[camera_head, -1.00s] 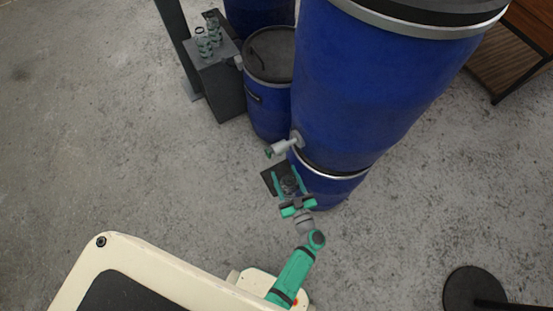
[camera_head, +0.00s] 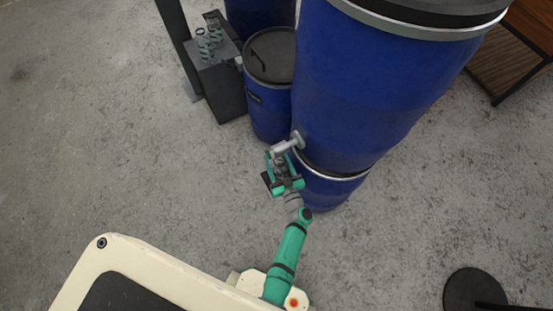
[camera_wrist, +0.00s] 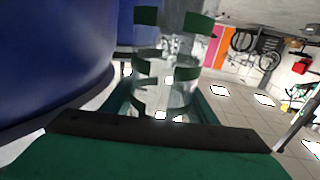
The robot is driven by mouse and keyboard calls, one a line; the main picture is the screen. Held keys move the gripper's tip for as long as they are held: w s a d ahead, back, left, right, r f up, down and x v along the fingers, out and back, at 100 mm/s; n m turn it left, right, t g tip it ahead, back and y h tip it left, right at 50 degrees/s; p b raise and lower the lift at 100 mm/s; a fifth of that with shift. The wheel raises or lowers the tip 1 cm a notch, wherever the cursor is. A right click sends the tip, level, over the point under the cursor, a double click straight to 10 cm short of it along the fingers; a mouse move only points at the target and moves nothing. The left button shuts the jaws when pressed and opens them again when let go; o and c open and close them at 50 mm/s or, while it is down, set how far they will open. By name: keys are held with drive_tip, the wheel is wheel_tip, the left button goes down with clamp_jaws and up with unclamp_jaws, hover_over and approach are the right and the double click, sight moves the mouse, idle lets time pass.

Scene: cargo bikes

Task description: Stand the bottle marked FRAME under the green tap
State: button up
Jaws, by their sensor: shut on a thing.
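My gripper (camera_head: 279,166) is shut on a clear bottle with green bands, which fills the middle of the wrist view (camera_wrist: 165,92). No FRAME mark can be read on it. In the head view the gripper and bottle are right at the grey tap (camera_head: 286,147), which sticks out from the large blue drum. The tap's green handle is hard to pick out there from my green fingers. I cannot tell whether the bottle touches the tap. A dark plate (camera_head: 266,181) shows partly beneath the gripper.
The large blue drum (camera_head: 365,90) stands close on the right, on a lower blue drum (camera_head: 330,190). A smaller lidded blue drum (camera_head: 268,105) is behind the tap. Several bottles (camera_head: 209,45) stand on a grey block (camera_head: 220,88) at the back left. The floor at left is clear.

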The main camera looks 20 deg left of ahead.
drive_tip(key=shift+f, duration=0.15)
drive_tip(key=o, duration=1.1)
drive_tip(key=shift+c, duration=0.2)
